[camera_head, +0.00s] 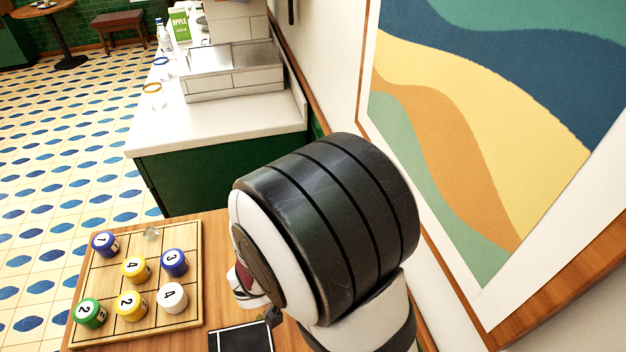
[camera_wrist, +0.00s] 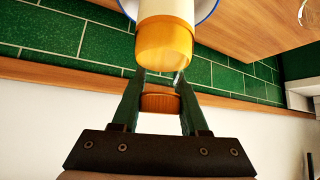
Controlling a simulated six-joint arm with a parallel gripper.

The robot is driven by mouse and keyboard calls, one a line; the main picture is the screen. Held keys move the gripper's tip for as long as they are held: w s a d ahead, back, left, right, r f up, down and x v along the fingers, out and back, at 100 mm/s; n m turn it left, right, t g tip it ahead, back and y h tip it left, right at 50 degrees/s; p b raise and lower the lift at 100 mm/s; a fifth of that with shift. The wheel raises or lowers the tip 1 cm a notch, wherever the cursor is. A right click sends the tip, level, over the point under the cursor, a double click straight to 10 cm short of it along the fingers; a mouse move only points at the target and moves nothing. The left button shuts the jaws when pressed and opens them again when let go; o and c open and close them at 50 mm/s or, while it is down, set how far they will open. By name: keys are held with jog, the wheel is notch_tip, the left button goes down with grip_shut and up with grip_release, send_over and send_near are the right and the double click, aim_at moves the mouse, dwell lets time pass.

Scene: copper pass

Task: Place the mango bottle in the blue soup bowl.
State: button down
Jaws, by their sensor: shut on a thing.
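In the wrist view, a bottle with a cream body and an orange-yellow end (camera_wrist: 165,45), which looks like the mango bottle, is at the tips of my gripper (camera_wrist: 161,75). The fingers are shut on it, though the exact contact is hard to make out. An orange-brown round piece (camera_wrist: 160,101) shows between the fingers; I cannot tell whether it is part of the bottle. Behind the bottle, a white bowl with a blue rim (camera_wrist: 206,14) is partly seen and cut by the top edge. In the head view my arm hides the gripper, bottle and bowl.
A wooden board (camera_head: 192,240) with several numbered round pieces lies left on the wooden table. A black-framed panel (camera_head: 240,339) lies right of it. Behind stands a white counter (camera_head: 215,130) with a metal box (camera_head: 235,80). A wall with a large picture (camera_head: 500,110) bounds the right.

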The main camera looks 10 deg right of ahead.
jog(key=shift+f, duration=0.1)
jog(key=shift+c, duration=2.1)
grip_release()
jog(key=v, duration=1.2)
jog(key=s+d+n+g+y, duration=0.2)
jog(key=s+d+g+y, duration=0.15)
jog(key=s, duration=0.45)
jog(key=s+a+r+n+y, duration=0.1)
jog(key=s+a+n+y, duration=0.2)
jog(key=s+n+y, duration=0.2)
jog(key=shift+s+r+n+y, duration=0.3)
jog(key=shift+n+y, duration=0.2)
jog(key=shift+y, duration=0.25)
